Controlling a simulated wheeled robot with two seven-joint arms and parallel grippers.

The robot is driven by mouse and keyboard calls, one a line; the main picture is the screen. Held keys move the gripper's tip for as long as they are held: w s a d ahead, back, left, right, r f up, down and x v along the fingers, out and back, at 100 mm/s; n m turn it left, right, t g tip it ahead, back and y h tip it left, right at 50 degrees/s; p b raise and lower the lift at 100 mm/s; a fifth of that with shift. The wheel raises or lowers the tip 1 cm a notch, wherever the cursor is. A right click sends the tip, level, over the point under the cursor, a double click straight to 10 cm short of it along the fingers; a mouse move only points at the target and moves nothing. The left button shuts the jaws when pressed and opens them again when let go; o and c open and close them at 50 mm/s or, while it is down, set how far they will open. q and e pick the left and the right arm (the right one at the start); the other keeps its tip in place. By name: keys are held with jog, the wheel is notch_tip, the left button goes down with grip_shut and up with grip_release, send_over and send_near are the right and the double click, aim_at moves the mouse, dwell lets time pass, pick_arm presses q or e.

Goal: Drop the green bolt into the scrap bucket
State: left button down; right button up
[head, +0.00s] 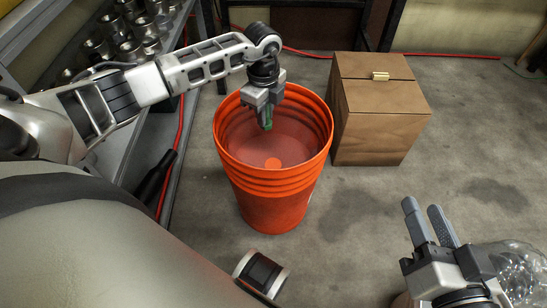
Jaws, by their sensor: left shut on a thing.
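The green bolt (267,125) is between the fingers of my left gripper (265,118), which is shut on it and points down. Only a small part of the bolt shows; the fingers hide the rest. The scrap bucket (272,207) is a tall orange, ribbed, open bucket standing on the floor. My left gripper and the bolt appear over the bucket's open mouth, in its upper half. My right gripper (427,208) is at the lower right, apart from the bucket, with its two fingers spread and nothing between them.
A closed cardboard box (378,110) stands just right of the bucket. A shelf with several metal parts (130,35) is at the upper left. A round orange patch shows on the bucket's inside bottom. A clear, glassy object (522,268) is at the lower right. Concrete floor lies open between.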

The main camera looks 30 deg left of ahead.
pick_arm(q)
jog(key=shift+f, duration=0.1)
pick_arm(e)
jog(key=shift+r, duration=0.15)
pick_arm(q)
jog(key=c, duration=1.3)
grip_release()
jog(key=shift+o, duration=0.2)
jog(key=shift+r, duration=0.5)
notch_tip(320, 180, up, 15)
jog(key=p, duration=0.5)
pick_arm(e)
jog(key=shift+s+d+f+n+g+h, duration=0.2)
jog(key=shift+d+f+n+g+h, duration=0.55)
jog(key=shift+f+h, duration=0.2)
